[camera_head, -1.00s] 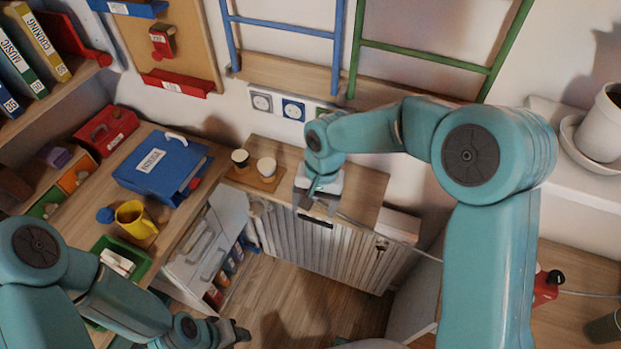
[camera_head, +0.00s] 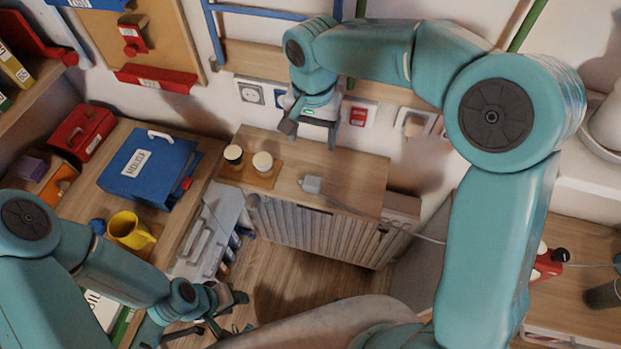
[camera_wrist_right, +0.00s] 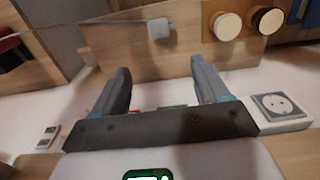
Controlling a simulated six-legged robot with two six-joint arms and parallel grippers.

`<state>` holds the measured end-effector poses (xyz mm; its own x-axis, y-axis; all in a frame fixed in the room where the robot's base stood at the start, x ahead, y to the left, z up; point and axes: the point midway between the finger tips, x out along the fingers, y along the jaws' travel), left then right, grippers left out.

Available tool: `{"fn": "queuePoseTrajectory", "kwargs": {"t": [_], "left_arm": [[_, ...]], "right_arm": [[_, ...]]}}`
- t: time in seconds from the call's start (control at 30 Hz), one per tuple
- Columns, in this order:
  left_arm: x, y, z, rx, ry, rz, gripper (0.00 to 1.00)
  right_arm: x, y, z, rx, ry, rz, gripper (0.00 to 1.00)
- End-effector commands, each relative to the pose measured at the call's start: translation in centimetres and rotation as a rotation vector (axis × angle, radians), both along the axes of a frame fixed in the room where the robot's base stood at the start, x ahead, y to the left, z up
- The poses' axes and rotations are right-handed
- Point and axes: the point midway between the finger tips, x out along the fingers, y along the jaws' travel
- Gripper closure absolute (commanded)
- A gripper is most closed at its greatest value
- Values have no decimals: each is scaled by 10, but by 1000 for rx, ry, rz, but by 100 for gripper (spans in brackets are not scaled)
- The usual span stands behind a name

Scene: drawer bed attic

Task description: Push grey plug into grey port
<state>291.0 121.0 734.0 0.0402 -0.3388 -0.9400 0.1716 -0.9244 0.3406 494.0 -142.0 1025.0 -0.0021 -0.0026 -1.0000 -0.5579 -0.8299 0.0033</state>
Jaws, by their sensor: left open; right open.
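The grey plug (camera_head: 311,184) lies on the wooden cabinet top, its cable running right; it also shows in the right wrist view (camera_wrist_right: 158,29). The grey port (camera_head: 250,93) is the leftmost socket on the wall behind the cabinet, and it shows at the right of the right wrist view (camera_wrist_right: 278,105). My right gripper (camera_head: 311,131) is open and empty, just right of the grey port and apart from the plug. Its fingers in the right wrist view (camera_wrist_right: 161,77) have nothing between them. My left gripper (camera_head: 228,314) is open and empty at the lower left, over the floor.
A blue case (camera_head: 150,166) and yellow mug (camera_head: 130,230) stand on the left desk.

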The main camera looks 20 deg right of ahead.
Motion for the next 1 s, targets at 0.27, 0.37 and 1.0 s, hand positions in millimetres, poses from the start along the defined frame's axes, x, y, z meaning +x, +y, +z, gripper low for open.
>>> {"fn": "queuePoseTrajectory", "kwargs": {"t": [0.27, 0.37, 1.0], "left_arm": [[0, 0, 1, 0, 0, 0, 57], [0, 0, 2, 0, 0, 0, 57], [0, 0, 8, 0, 0, 0, 57]], "right_arm": [[-1, -2, -15, -1, 4, -1, 26], [-1, -2, -36, -1, 6, -1, 26], [4, -1, -112, 1, -1, -2, 26]]}}
